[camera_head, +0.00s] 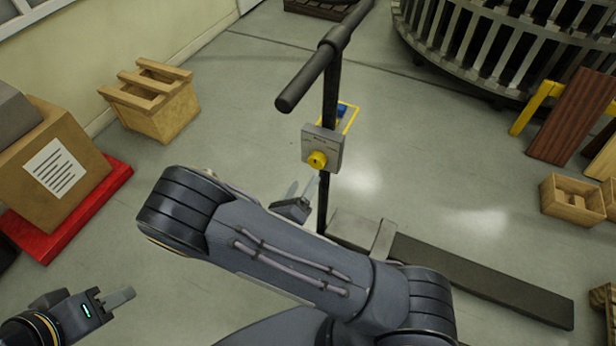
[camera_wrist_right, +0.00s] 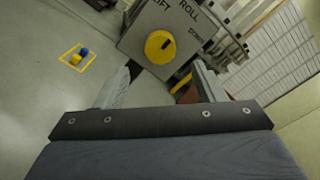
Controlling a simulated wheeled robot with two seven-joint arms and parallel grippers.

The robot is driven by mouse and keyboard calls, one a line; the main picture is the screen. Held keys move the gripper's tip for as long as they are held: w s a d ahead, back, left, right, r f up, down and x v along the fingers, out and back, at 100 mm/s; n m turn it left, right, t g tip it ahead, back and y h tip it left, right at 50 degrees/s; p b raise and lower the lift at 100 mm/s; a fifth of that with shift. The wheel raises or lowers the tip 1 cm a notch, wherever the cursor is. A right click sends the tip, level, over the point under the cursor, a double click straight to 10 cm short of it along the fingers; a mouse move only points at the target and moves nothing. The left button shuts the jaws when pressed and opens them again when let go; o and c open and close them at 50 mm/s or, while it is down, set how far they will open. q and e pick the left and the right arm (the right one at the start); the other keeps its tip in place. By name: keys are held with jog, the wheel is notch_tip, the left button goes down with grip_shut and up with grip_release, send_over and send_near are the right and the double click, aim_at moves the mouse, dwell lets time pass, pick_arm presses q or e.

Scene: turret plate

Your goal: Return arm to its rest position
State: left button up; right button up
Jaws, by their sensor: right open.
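My right arm reaches across the middle of the head view. Its gripper (camera_head: 304,193) is just below a grey control box (camera_head: 322,147) with a yellow knob (camera_head: 317,160), partly hidden by my arm. In the right wrist view the two fingers (camera_wrist_right: 160,88) stand wide apart with nothing between them. The box (camera_wrist_right: 150,25) and its yellow knob (camera_wrist_right: 160,47) lie beyond the fingertips, and the knob appears clear of them. My left gripper (camera_head: 120,297) is at the lower left over bare floor; its finger gap is not clear.
The box is on a black post with a T-shaped handle (camera_head: 320,65), above a dark floor beam (camera_head: 480,278). A slatted round structure (camera_head: 480,45) is at back right.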

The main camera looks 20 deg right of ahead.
jog(key=shift+s+a, duration=0.25)
dwell(0.4)
jog(key=s+d+r+m+g+y, duration=0.2)
jog(key=s+d+m+g+y, duration=0.15)
jog(key=s+m+g, duration=0.5)
jog(key=s+d+r+m+g+y, duration=0.25)
jog(key=s+d+m+g, duration=0.2)
jog(key=m, duration=0.65)
jog(key=s+a+r+m+t+y, duration=0.2)
jog(key=r+m+y, duration=0.3)
jog(key=m, duration=0.4)
jog(key=s+a+r+m+t+y, duration=0.2)
jog(key=s+r+m+t+y, duration=0.1)
jog(key=r+m+y, duration=0.3)
jog(key=r+m+t, duration=0.1)
jog(key=m, duration=0.1)
jog(key=shift+s+a+r+m+t, duration=0.2)
jog(key=shift+s+r+m+t, duration=0.1)
jog(key=shift+s+m, duration=0.1)
jog(key=shift+c, duration=0.4)
